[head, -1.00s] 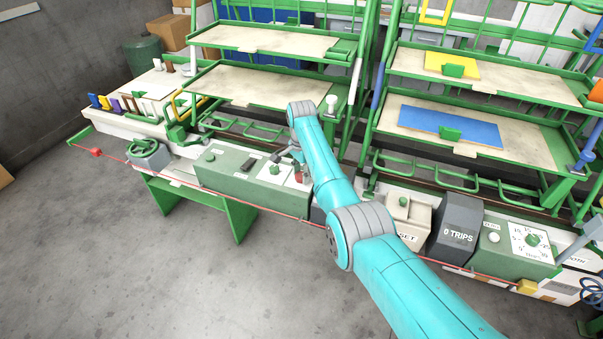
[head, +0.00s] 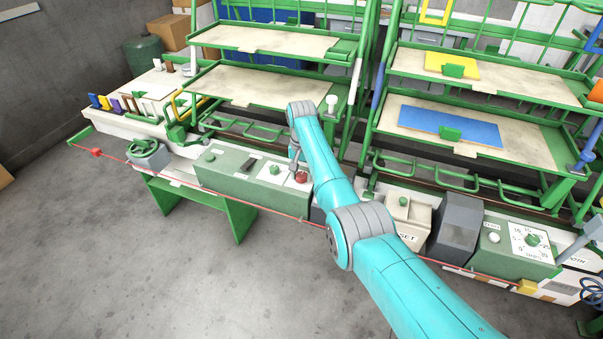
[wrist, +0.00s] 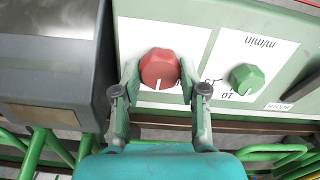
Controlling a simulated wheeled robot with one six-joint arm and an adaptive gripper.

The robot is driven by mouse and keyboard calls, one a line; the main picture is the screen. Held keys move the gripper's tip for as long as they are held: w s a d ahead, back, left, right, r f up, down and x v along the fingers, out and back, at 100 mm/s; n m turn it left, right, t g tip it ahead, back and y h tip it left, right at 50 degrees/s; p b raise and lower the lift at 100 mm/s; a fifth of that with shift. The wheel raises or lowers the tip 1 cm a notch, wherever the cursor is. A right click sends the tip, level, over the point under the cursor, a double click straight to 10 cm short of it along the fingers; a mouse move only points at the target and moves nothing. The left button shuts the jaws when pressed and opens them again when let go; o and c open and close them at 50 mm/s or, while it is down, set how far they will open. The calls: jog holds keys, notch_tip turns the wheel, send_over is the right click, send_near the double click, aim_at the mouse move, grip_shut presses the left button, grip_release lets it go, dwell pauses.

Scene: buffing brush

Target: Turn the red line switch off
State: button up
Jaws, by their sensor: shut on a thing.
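The red line switch is a round red knob (wrist: 159,68) on a white plate on the green control box (head: 235,177). In the wrist view a pale line on its face points down, toward my gripper's palm. It also shows in the head view (head: 301,177), just left of my arm. My gripper (wrist: 158,72) is shut on the red knob, one finger on each side. In the head view my gripper (head: 296,163) is small and partly hidden by my arm. The lettering around the knob is mostly hidden by the fingers.
A green knob (wrist: 246,77) sits close beside the red one. A dark grey box (wrist: 52,65) stands on the other side. A red cord (head: 200,187) runs along the bench front. The grey display box (head: 457,226) is blank.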

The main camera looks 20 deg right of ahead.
aim_at(301, 175)
jog(key=n, duration=0.4)
jog(key=shift+n, duration=0.3)
jog(key=n, duration=0.4)
jog(key=shift+n, duration=0.4)
jog(key=o, duration=1.1)
jog(key=shift+o, duration=0.2)
notch_tip(301, 175, up, 12)
jog(key=shift+f, duration=0.1)
